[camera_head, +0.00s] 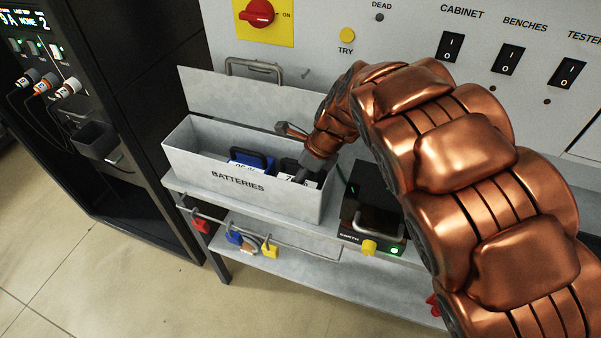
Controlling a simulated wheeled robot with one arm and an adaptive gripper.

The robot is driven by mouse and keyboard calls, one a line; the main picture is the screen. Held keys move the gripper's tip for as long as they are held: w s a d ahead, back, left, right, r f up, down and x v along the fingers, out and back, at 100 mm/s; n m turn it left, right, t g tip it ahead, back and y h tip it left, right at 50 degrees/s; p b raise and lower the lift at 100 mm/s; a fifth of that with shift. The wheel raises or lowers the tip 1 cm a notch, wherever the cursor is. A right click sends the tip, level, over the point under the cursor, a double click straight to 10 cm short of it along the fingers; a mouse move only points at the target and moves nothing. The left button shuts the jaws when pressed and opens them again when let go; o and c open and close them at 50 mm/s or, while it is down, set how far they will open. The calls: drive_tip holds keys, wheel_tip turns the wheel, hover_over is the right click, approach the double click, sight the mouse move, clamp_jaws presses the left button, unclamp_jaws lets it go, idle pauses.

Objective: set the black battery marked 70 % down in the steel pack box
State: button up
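The steel pack box (185,153) is a long open grey box lettered BATTERIES, standing on a shelf below the wall panel. The black battery (287,164) is inside its right part. Its white label shows a 7, and the rest of the label is covered. A blue battery (237,156) with a dark handle and a white label stands in the box just left of it. My gripper (301,177) reaches down into the box at the black battery, partly covering it. The fingertips are too small and hidden to show whether they grip it, or whether the battery rests on the floor.
A black unit (368,200) with a handle, a yellow knob and a green light stands right of the box. A raised grey lid or plate (215,95) is behind the box. A black cabinet (130,110) is at left. My arm covers the right side.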

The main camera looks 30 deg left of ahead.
drive_tip(key=shift+f, duration=0.4)
drive_tip(key=o, duration=1.7)
drive_tip(key=shift+o, duration=0.2)
drive_tip(key=v, duration=1.1)
drive_tip(key=shift+w+d+r, duration=0.1)
drive_tip(key=shift+d+r, duration=0.05)
drive_tip(key=shift+r, duration=0.15)
drive_tip(key=shift+d+r, duration=0.1)
drive_tip(key=shift+r, duration=0.1)
